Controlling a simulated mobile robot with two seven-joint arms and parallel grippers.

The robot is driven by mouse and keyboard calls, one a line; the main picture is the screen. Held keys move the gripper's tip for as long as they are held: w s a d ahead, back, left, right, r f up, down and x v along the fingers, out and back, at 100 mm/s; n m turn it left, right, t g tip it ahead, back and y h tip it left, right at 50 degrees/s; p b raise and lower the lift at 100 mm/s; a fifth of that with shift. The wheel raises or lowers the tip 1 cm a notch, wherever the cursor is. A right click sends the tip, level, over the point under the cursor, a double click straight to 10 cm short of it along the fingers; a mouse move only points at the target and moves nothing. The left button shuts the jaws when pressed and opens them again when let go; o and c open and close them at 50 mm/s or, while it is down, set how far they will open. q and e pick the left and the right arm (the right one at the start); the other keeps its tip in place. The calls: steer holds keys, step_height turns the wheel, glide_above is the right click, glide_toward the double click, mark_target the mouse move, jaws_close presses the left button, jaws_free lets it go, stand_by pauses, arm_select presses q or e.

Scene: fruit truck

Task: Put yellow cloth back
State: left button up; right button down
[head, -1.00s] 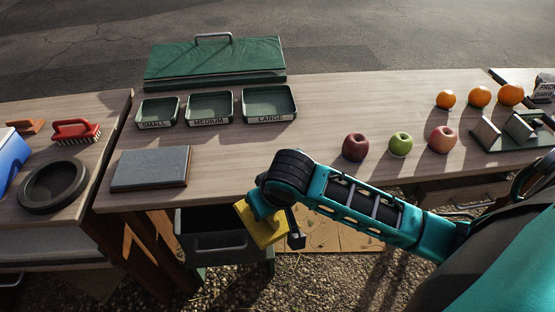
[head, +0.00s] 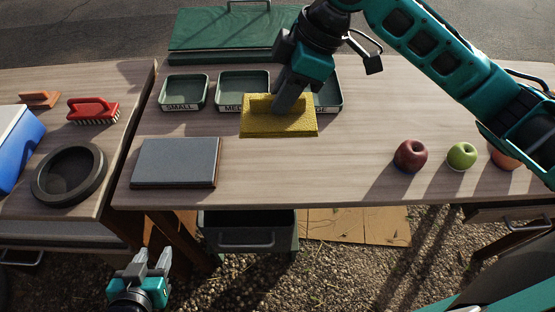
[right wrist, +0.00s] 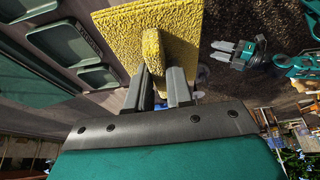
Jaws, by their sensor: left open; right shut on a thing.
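The yellow cloth (head: 278,124) is a flat, rough-textured pad with a raised grip on top. My right gripper (head: 285,103) is shut on that grip and holds the pad over the table, in front of the labelled trays. The pad covers part of the medium and large trays in the head view. In the right wrist view the yellow cloth (right wrist: 178,25) shows with its grip between the two fingers (right wrist: 157,85). I cannot tell whether the pad touches the table. My left gripper (head: 153,262) is open and empty, low in front of the tables.
The wooden table (head: 330,170) bears a grey slab (head: 175,162), a small tray (head: 183,92), a red apple (head: 410,156) and a green apple (head: 461,156). A dark bin (head: 247,232) stands below. The left table holds a red brush (head: 93,110) and a black ring-shaped dish (head: 69,174).

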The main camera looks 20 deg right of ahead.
step_height(320, 180, down, 18)
steer(key=shift+s+f+b, duration=0.15)
steer(key=shift+f+b, duration=0.1)
steer(key=shift+b, duration=0.65)
arm_select(q)
steer(key=shift+s+f, duration=0.15)
steer(key=shift+f, duration=0.8)
arm_select(e)
steer(key=shift+f, duration=0.15)
steer(key=c, duration=1)
jaws_free()
steer(key=shift+f, duration=0.1)
arm_select(q)
steer(key=shift+s+f, duration=0.1)
steer(key=shift+s, duration=0.1)
